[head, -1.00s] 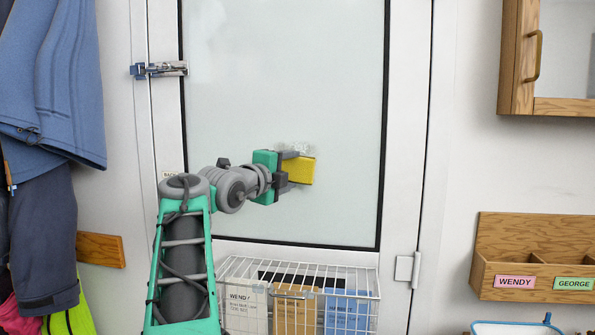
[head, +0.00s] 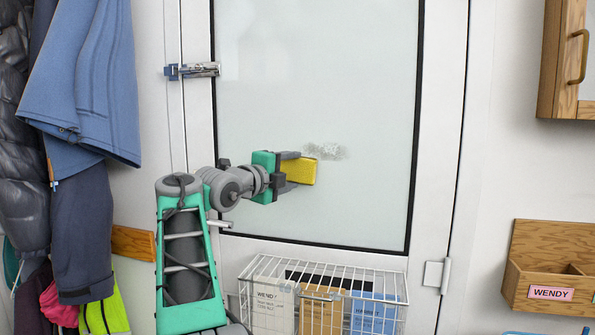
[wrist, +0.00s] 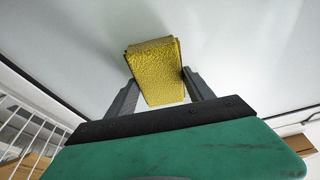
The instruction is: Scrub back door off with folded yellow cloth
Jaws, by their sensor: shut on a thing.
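The back door (head: 330,90) is white with a large frosted pane in a black seal. A grey smudge (head: 325,151) shows on the pane, just above and right of the cloth. The folded yellow cloth (head: 302,171) is held in front of the pane, below and left of most of the smudge. It also shows in the wrist view (wrist: 157,70), between the two fingers. My gripper (head: 293,170) is shut on the cloth. Whether the cloth touches the pane I cannot tell.
A white wire basket (head: 335,268) with cards and boxes is below the pane. Coats (head: 85,90) hang at the left. A wooden cabinet (head: 550,70) and a labelled wooden rack (head: 520,265) are on the right wall. A metal latch (head: 195,70) is on the door's left side.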

